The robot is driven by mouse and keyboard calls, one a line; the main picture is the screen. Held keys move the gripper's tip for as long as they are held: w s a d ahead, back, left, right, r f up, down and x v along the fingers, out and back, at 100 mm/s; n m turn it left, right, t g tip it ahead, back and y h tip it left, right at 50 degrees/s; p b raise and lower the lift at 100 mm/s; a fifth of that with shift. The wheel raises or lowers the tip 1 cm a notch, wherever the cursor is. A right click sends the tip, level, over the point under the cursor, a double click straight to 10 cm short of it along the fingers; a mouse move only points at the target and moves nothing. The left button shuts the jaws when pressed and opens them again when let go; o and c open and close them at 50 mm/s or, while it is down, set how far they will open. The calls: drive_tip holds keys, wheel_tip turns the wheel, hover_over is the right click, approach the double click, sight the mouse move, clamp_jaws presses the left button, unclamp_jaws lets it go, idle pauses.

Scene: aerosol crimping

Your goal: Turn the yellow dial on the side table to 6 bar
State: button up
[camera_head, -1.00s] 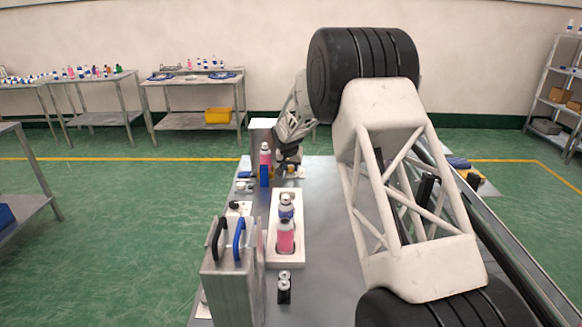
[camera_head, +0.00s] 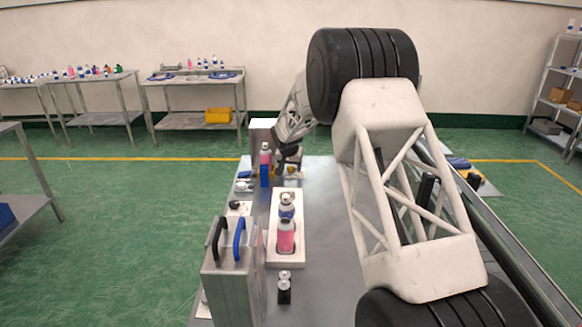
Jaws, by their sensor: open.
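My gripper (camera_head: 288,160) is small and dark at the far end of the metal table (camera_head: 335,200), at the end of my white arm. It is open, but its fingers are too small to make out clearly. A small yellowish part (camera_head: 291,170) shows just below it; I cannot tell whether this is the dial or whether the gripper touches it. No scale or pressure reading is legible.
A pink and white can (camera_head: 265,155) stands behind a blue block (camera_head: 264,176) left of my gripper. A white tray (camera_head: 298,258) holds cans nearer. A metal case (camera_head: 228,285) with black and blue handles stands at the front left.

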drive_tip(key=shift+r, duration=0.1)
drive_tip(key=v, duration=0.7)
drive_tip(key=shift+r, duration=0.25)
drive_tip(key=shift+s, duration=0.2)
drive_tip(key=s+d+r, duration=0.5)
drive_tip(key=s+r, duration=0.1)
drive_tip(key=s, duration=0.5)
drive_tip(key=s+d+r, duration=0.4)
drive_tip(key=s+r, duration=0.1)
drive_tip(key=s, duration=0.5)
drive_tip(key=s+d+r, duration=0.5)
drive_tip(key=s+r, duration=0.1)
drive_tip(key=s, duration=0.5)
drive_tip(key=s+d+f+n+g, duration=0.1)
drive_tip(key=s+d+f, duration=0.1)
drive_tip(key=s, duration=1.6)
drive_tip(key=s+d+f+n, duration=0.1)
drive_tip(key=s+d, duration=0.3)
drive_tip(key=s, duration=1.4)
drive_tip(key=shift+s+f+g+y, duration=0.4)
drive_tip(key=shift+f, duration=0.35)
